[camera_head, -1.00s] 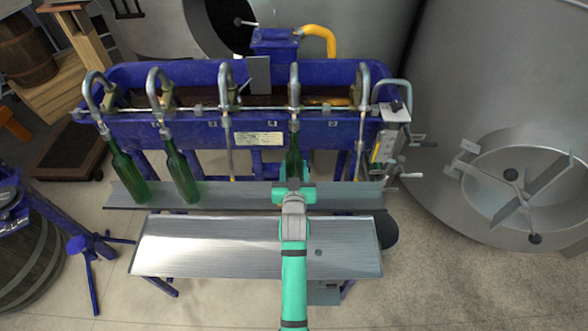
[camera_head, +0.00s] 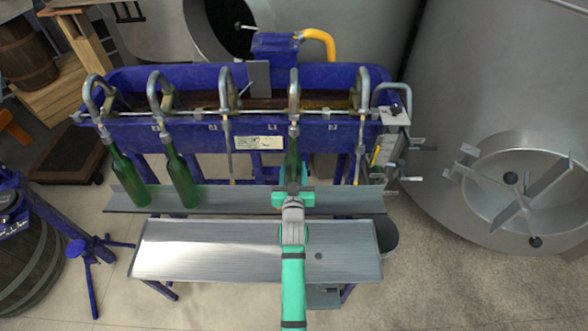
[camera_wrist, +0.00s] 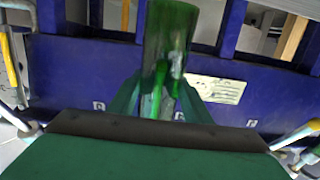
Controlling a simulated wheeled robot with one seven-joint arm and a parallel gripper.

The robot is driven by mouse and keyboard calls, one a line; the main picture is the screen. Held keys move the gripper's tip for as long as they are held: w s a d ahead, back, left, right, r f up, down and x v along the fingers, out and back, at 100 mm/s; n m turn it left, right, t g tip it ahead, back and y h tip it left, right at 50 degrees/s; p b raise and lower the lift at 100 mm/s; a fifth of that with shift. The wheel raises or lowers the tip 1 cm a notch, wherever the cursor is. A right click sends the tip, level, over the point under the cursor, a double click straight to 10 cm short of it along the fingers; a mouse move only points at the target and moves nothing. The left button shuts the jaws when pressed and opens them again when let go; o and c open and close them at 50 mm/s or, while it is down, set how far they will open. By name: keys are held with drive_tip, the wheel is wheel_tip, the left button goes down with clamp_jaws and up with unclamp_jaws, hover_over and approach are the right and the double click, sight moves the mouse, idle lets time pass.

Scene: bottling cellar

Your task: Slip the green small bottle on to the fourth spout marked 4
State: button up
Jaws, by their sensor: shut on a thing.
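My gripper (camera_head: 293,190) is shut on a green bottle (camera_head: 291,160) in front of the filler. The bottle stands roughly upright below the fourth spout (camera_head: 294,95) from the left, its neck in line with the spout's tube. My gripper hides its lower part in the head view, and I cannot tell how far the tube is inside the neck. The wrist view shows the green glass (camera_wrist: 168,45) between the fingers, against the blue trough. The small number labels are too small to read surely.
Two green bottles (camera_head: 128,178) (camera_head: 182,178) hang on the first and second spouts, bases at the metal rail (camera_head: 235,200). The third spout (camera_head: 226,90) and fifth spout (camera_head: 361,90) are empty. A bare metal shelf (camera_head: 210,250) lies nearer me. A steel tank (camera_head: 480,80) stands at right.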

drive_tip(key=shift+d+f, duration=0.15)
drive_tip(key=shift+f, duration=0.05)
idle(0.3)
drive_tip(key=shift+f, duration=0.3)
drive_tip(key=shift+d+f, duration=0.1)
drive_tip(key=shift+s+a+f, duration=0.15)
drive_tip(key=shift+a+f, duration=0.05)
drive_tip(key=shift+f, duration=0.1)
idle(0.5)
drive_tip(key=o, duration=1.5)
drive_tip(key=shift+d, duration=0.1)
drive_tip(key=shift+f, duration=0.15)
drive_tip(key=shift+s, duration=0.15)
drive_tip(key=s+r, duration=0.1)
drive_tip(key=s, duration=0.9)
drive_tip(key=shift+s+r, duration=0.2)
